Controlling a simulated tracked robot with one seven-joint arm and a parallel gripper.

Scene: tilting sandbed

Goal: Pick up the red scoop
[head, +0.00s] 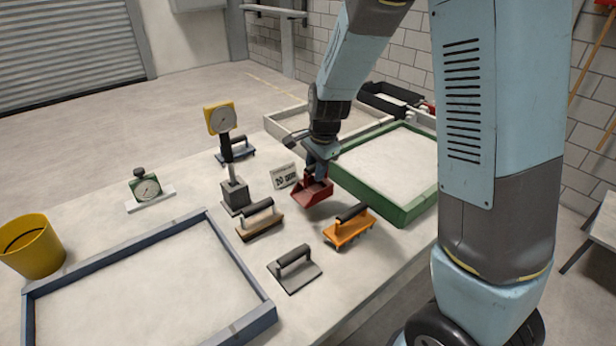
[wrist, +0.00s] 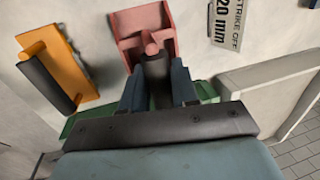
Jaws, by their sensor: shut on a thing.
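The red scoop (head: 312,191) is at the middle of the table, beside the near left corner of the green-framed sandbed. In the wrist view the scoop (wrist: 142,27) shows its red pan and a dark handle that runs back between my fingers. My gripper (head: 318,165) is shut on the scoop's handle from above; it also shows in the wrist view (wrist: 158,90) with a finger on each side of the handle. I cannot tell whether the scoop touches the table or is slightly above it.
An orange float (head: 348,227), a wooden float (head: 260,220) and a grey trowel (head: 294,269) lie close by.

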